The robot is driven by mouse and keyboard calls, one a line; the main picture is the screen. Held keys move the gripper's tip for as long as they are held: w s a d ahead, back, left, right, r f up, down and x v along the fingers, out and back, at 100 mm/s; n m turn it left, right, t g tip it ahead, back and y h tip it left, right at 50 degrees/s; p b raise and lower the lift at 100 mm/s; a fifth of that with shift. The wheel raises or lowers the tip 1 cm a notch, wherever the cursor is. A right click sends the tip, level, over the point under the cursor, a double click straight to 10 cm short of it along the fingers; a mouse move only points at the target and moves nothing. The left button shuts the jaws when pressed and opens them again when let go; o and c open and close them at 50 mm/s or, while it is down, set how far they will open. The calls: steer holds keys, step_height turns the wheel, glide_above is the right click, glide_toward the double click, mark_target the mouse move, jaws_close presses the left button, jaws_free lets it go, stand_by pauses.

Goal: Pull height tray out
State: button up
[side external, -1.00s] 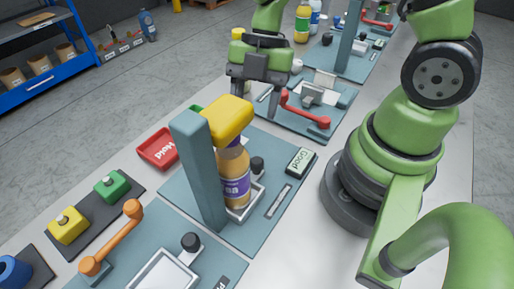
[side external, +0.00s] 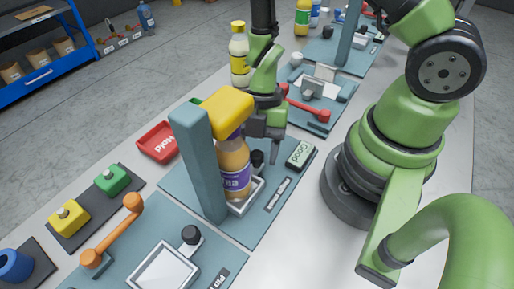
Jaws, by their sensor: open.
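The height tray (side external: 247,205) is a light metal-framed tray on the blue-grey station plate, with a black knob (side external: 257,158) at its far end. A bottle of orange juice with a purple label (side external: 235,180) stands upright on it, under a yellow head (side external: 222,108) on a blue-grey post (side external: 202,170). The post and bottle hide part of the tray. My gripper (side external: 263,156) is open, pointing down at the black knob, with one finger right of it. The other finger is mostly hidden behind the bottle and head. I cannot tell whether it touches the knob.
A red "Hold" tray (side external: 158,142) is to the left and a "Good" block (side external: 300,154) to the right. A yellow-labelled bottle (side external: 239,55) stands behind. Another station with a red lever (side external: 308,108) is beyond. An orange lever (side external: 112,230) and second tray (side external: 165,270) are nearer.

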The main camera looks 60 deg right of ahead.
steer(key=shift+f, duration=0.1)
steer(key=shift+c, duration=0.2)
jaws_close()
steer(key=d, duration=0.7)
steer(key=shift+w+d, duration=0.1)
steer(key=shift+d, duration=0.9)
steer(key=shift+o, duration=0.2)
jaws_free()
